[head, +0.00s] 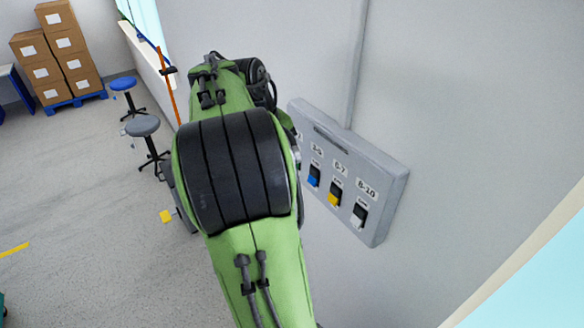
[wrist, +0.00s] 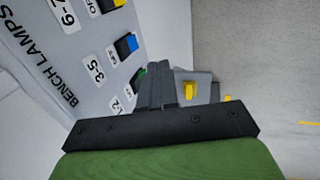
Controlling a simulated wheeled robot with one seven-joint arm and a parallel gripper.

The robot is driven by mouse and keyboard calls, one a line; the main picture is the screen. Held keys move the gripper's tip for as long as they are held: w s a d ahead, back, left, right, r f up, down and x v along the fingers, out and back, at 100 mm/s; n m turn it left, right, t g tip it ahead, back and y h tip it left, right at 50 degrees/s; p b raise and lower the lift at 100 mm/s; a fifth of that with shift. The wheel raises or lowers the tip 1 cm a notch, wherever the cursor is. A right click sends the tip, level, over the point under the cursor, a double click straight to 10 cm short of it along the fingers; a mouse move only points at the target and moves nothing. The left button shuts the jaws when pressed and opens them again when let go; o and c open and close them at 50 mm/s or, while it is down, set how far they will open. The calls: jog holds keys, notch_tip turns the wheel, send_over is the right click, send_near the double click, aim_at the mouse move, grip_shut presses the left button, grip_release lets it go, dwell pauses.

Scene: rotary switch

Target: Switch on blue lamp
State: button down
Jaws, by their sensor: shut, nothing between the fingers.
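The grey switch panel (head: 375,165) is on the wall, with a blue switch (head: 314,177) in its row. In the wrist view the blue switch (wrist: 127,45) is next to the "3-5" label. A green switch (wrist: 139,78), near the "1-2" label, is partly hidden behind my fingers. My gripper (wrist: 163,70) is shut and empty, its fingertips in front of the panel's edge, below and right of the blue switch in the picture. I cannot tell whether they touch anything. In the head view my arm hides the gripper and the panel's left end.
A yellow switch (head: 334,195) and a white switch (head: 360,214) sit on the panel beyond the blue one. A conduit (head: 356,65) runs up the wall. Stools (head: 142,126) and stacked boxes (head: 62,50) stand far left. The floor at left is mostly clear.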

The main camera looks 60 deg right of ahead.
aim_at(313, 177)
jog(key=s+d+f, duration=0.1)
jog(key=d+f, duration=0.1)
jog(key=f, duration=0.1)
jog(key=s+d+f+b, duration=0.1)
jog(key=d+f, duration=0.1)
jog(key=f, duration=0.1)
jog(key=s+d+f, duration=0.1)
jog(key=d+f, duration=0.1)
jog(key=f, duration=0.1)
jog(key=shift+s, duration=0.1)
jog(key=shift+a, duration=0.1)
jog(key=shift+d+h+b, duration=0.2)
jog(key=shift+h+b, duration=0.1)
jog(key=shift+b, duration=0.05)
